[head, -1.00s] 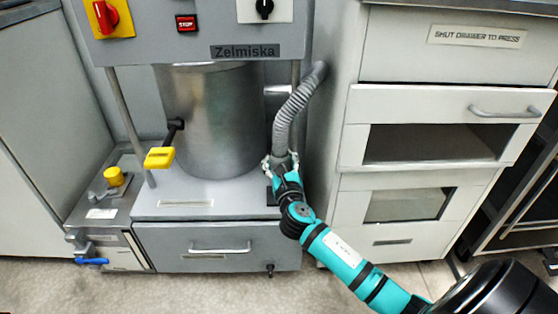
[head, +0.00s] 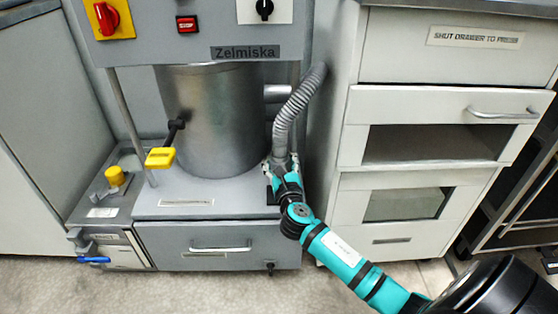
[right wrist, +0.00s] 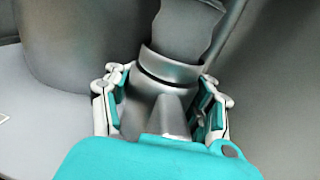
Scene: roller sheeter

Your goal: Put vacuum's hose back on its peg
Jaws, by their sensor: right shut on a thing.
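The grey ribbed hose (head: 286,113) comes down from the upper right, beside the steel drum, to a grey end piece. My right gripper (head: 281,163) is shut on that end piece, low at the drum's right side. In the right wrist view my right gripper (right wrist: 160,108) has a finger on each side of the end piece (right wrist: 165,80), with the hose (right wrist: 184,30) rising from it. A short horizontal grey stub (head: 276,93) shows between the drum and the hose; I cannot tell whether it is the peg. My left gripper is not in view.
The steel drum (head: 210,120) stands left of the hose on the grey machine base (head: 185,205). A white drawer cabinet (head: 405,185) stands close on the right. A yellow-handled lever (head: 160,157) sticks out at the drum's left. The floor in front is clear.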

